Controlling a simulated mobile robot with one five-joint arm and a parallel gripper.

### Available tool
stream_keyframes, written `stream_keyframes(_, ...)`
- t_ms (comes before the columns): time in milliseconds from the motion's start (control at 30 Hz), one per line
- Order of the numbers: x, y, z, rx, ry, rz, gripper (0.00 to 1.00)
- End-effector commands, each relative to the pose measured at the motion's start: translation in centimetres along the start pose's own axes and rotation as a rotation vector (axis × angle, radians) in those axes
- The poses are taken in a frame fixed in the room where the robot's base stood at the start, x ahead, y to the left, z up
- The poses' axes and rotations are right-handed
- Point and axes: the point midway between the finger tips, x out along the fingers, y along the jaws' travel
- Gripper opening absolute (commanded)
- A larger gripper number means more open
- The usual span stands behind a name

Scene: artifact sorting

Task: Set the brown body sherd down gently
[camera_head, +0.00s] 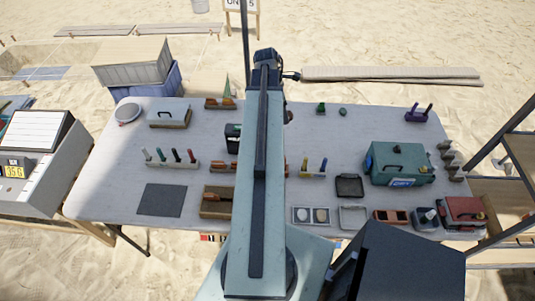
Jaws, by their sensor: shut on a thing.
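My arm reaches from the bottom middle over the table (330,120), and its dark wrist end stands over the far edge. My gripper (288,78) is at that end, shut, with its fingertips mostly hidden by the arm. A small dark brown piece (289,116), which looks like the brown body sherd, shows just right of the arm near the back of the table. The arm hides part of it, and I cannot tell whether it touches the tabletop.
A teal case (399,164) stands at the right. Racks with coloured-handled tools (171,165) stand left and right of the arm. A dark mat (162,200) lies front left. Small trays (352,217) line the front right edge.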

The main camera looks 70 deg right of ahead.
Motion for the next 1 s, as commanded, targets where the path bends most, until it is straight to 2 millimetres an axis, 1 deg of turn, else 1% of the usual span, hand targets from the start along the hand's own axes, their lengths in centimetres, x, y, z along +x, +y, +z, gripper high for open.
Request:
stream_keyframes(100,0.1,0.1,-0.2,-0.004,0.000,0.001,0.18)
stream_keyframes(167,0.5,0.1,-0.5,-0.005,0.000,0.001,0.18)
stream_keyframes(267,2.3,0.3,-1.1,-0.008,0.000,0.001,0.18)
stream_keyframes(367,5.4,0.6,-2.1,-0.012,-0.001,0.001,0.18)
stream_keyframes(400,6.9,0.8,-2.6,-0.014,-0.001,0.000,0.18)
stream_keyframes(467,9.2,1.0,-3.4,-0.018,-0.002,0.000,0.18)
stream_keyframes(500,10.8,1.2,-3.9,-0.020,-0.002,-0.001,0.18)
stream_keyframes(600,14.2,1.6,-5.0,-0.025,-0.003,-0.002,0.18)
stream_keyframes(633,14.9,1.7,-5.2,-0.026,-0.003,-0.002,0.18)
stream_keyframes(700,15.9,1.9,-5.6,-0.029,-0.003,-0.003,0.18)
stream_keyframes(733,16.1,1.9,-5.7,-0.029,-0.004,-0.003,0.18)
stream_keyframes(900,15.9,1.9,-5.7,-0.030,-0.004,-0.003,0.18)
stream_keyframes(967,16.7,1.9,-5.9,-0.030,-0.004,-0.003,0.18)
stream_keyframes(1000,17.4,1.9,-6.1,-0.030,-0.004,-0.003,0.18)
